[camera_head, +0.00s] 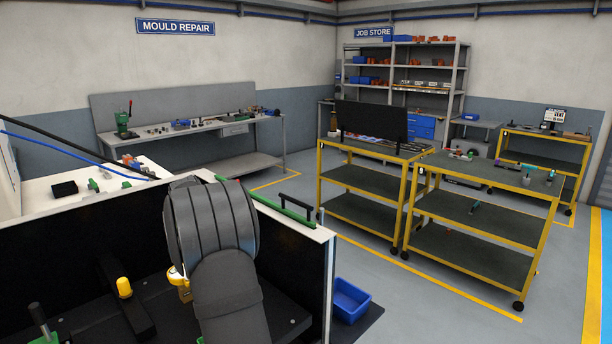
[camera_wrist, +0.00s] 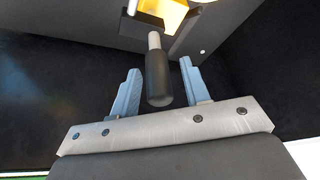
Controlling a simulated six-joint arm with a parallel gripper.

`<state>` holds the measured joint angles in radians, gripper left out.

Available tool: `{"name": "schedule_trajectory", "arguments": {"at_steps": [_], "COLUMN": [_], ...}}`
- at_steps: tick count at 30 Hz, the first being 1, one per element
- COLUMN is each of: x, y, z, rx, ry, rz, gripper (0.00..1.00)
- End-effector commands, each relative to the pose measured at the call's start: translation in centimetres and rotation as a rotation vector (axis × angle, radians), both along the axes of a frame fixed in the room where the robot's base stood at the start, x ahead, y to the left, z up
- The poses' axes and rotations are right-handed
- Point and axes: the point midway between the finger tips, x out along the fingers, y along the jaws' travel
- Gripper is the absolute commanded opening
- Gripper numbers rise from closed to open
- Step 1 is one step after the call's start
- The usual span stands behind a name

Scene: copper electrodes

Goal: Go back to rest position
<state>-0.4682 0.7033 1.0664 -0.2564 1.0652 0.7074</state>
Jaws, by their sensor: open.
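In the wrist view my gripper (camera_wrist: 160,68) is open, its two blue-grey fingers spread to the left and right. A black cylindrical handle (camera_wrist: 157,82) with a pale metal neck shows between the fingers, with a gap on both sides; I cannot tell its depth relative to the fingertips. A bright yellow part (camera_wrist: 168,12) is beyond it at the top edge. In the head view my arm reaches down into a black-walled enclosure and hides my gripper. A yellow part (camera_head: 179,281) shows just left of my arm, and a yellow-capped piece (camera_head: 124,288) stands farther left.
A blue bin (camera_head: 350,300) sits outside on the right. Yellow-framed carts (camera_head: 480,255) stand farther right. The space above the enclosure looks open.

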Motion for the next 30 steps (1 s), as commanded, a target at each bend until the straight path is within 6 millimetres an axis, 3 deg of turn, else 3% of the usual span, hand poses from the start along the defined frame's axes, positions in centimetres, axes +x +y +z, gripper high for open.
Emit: {"name": "schedule_trajectory", "arguments": {"at_steps": [30], "x": [-0.08], "y": [0.31], "z": [0.47], "rx": [0.005], "ry": [-0.003], "rz": [0.635], "gripper": [0.43]}}
